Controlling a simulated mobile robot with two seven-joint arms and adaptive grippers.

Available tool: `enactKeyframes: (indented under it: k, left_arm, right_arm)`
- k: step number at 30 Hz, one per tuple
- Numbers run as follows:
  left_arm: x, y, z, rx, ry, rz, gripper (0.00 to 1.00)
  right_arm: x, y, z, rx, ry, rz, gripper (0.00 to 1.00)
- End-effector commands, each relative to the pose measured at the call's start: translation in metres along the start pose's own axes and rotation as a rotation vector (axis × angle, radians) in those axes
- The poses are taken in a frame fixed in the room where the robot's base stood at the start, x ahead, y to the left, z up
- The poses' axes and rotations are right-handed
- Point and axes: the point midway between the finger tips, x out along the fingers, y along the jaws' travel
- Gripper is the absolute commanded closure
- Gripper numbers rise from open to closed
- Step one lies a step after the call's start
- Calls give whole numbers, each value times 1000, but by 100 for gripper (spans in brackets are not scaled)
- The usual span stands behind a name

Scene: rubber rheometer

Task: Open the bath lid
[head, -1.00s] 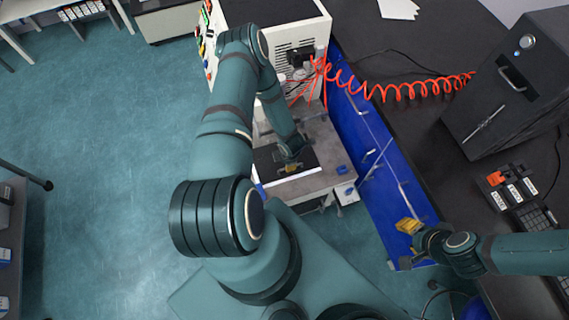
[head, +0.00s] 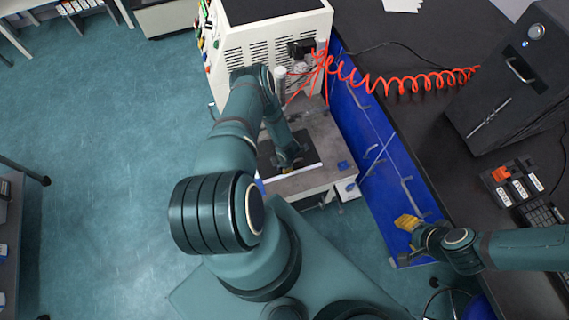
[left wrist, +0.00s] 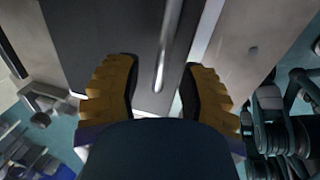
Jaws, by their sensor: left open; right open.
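The bath lid is a flat dark panel (head: 266,157) on top of the low grey unit in front of the beige machine. In the left wrist view the dark lid (left wrist: 105,35) fills the upper middle and bears a silver bar handle (left wrist: 167,55). My left gripper (left wrist: 160,85) is open, its yellow fingers either side of the handle's near end; contact cannot be told. In the head view my left gripper (head: 287,166) is over the lid, its fingers mostly hidden by the arm. My right gripper (head: 408,238) is open and empty beside the blue cabinet front, away from the lid.
The beige machine (head: 270,50) stands behind the grey unit (head: 318,133). A coiled red hose (head: 410,86) runs from it over the black bench (head: 400,40). Blue cabinet doors (head: 372,150) stand close on the right. Open floor (head: 110,170) lies on the left.

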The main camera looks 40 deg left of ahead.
Motion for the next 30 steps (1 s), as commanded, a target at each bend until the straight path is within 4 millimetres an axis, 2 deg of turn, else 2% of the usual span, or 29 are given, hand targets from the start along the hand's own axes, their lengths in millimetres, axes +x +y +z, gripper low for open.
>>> enactKeyframes:
  k: [9,11,12,13,30]
  left_arm:
    - [1,0,0,1,0,0,60]
    - [1,0,0,1,0,0,81]
    - [1,0,0,1,-1,0,95]
    - [1,0,0,1,-1,0,100]
    - [2,-2,0,1,0,-1,100]
  right_arm:
    - [0,0,0,0,0,0,53]
    - [0,0,0,0,0,0,53]
    - [0,0,0,-1,0,0,53]
    - [0,0,0,-1,0,0,53]
    - [0,0,0,-1,0,0,53]
